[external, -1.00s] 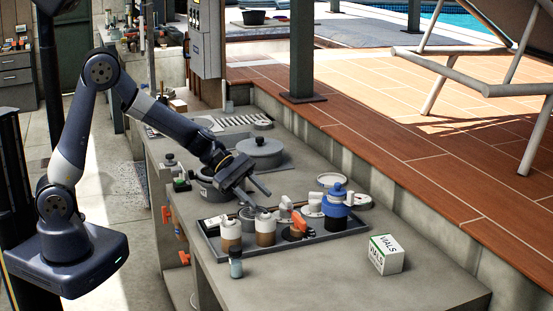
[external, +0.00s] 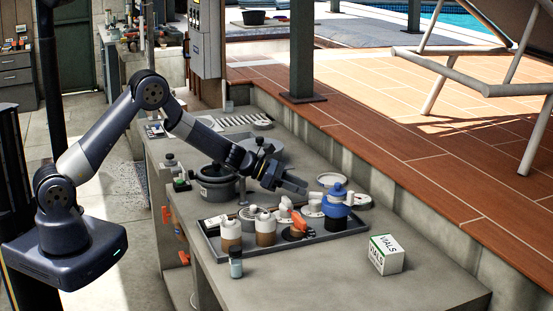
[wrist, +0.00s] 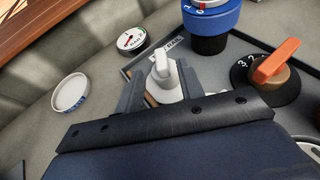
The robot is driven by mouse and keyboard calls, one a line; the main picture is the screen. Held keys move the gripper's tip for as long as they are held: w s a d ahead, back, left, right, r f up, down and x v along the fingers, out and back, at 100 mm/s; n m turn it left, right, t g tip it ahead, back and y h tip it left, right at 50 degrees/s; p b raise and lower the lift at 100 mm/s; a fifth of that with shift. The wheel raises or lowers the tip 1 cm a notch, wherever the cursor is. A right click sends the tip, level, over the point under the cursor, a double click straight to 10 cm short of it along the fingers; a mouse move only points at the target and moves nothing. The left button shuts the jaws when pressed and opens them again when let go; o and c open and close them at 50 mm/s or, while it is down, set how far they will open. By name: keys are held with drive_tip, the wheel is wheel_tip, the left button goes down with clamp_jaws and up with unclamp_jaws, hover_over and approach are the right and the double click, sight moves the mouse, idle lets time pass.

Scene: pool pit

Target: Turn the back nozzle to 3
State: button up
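A pale nozzle (wrist: 162,72) with an upright grip on a round base shows in the wrist view between my finger tips. A small lettered plate (wrist: 168,44) lies just behind it. My gripper (wrist: 160,86) is open, one finger on each side of the nozzle; I cannot tell whether either finger touches it. No numbers show on this nozzle, so its setting cannot be read. In the external view my gripper (external: 291,186) reaches over the back of the tray, and the pale nozzle (external: 315,204) is beyond its tips.
An orange-handled dial (wrist: 276,62) with numbers stands close on the right. A blue numbered cap (wrist: 212,20) stands behind. A round gauge (wrist: 131,41) and white lid (wrist: 71,92) lie leftward. White-and-brown bottles (external: 231,231) stand in the tray (external: 340,238); a vials box (external: 386,255) is apart.

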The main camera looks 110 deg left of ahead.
sight(313, 193)
drive_tip(key=shift+p+x, duration=0.45)
drive_tip(key=shift+x, duration=1.65)
drive_tip(key=shift+c, duration=0.3)
clamp_jaws()
